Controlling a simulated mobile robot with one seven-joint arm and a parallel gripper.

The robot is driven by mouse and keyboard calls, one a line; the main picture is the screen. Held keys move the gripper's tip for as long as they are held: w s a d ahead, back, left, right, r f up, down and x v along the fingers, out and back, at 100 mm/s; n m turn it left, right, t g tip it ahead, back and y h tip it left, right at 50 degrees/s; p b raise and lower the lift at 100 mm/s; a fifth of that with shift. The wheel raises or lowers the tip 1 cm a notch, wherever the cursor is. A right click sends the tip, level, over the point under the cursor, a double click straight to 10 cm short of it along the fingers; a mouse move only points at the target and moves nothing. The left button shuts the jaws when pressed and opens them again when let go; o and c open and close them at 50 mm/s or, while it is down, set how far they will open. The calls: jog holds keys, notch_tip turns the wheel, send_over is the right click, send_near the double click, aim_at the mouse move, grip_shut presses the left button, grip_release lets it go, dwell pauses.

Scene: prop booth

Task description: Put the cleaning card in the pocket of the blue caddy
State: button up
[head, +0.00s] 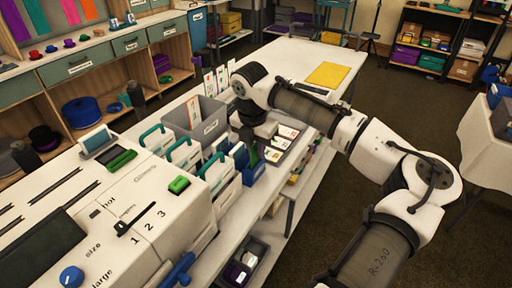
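A small blue holder (254,174), which looks like the blue caddy, stands on the white counter at the middle of the view. My arm reaches in from the right, and its wrist bends down just above and behind the holder. My gripper (250,150) appears as a dark shape at the holder's upper edge. Its fingers are too small and dark to tell apart, and I cannot tell whether it holds anything. I cannot pick out the cleaning card for certain. A dark tray (291,152) with several pale cards (287,131) lies right of the holder. The holder's pocket is hidden.
A large white machine (150,215) with a green button fills the lower left. White containers with teal handles (185,150) and a grey bin (207,122) crowd the counter on the left.

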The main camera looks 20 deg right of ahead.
jog(key=shift+o, duration=1)
notch_tip(320, 180, up, 14)
jog(key=s+a+b, duration=0.1)
jog(key=b, duration=0.1)
jog(key=shift+a+f, duration=0.15)
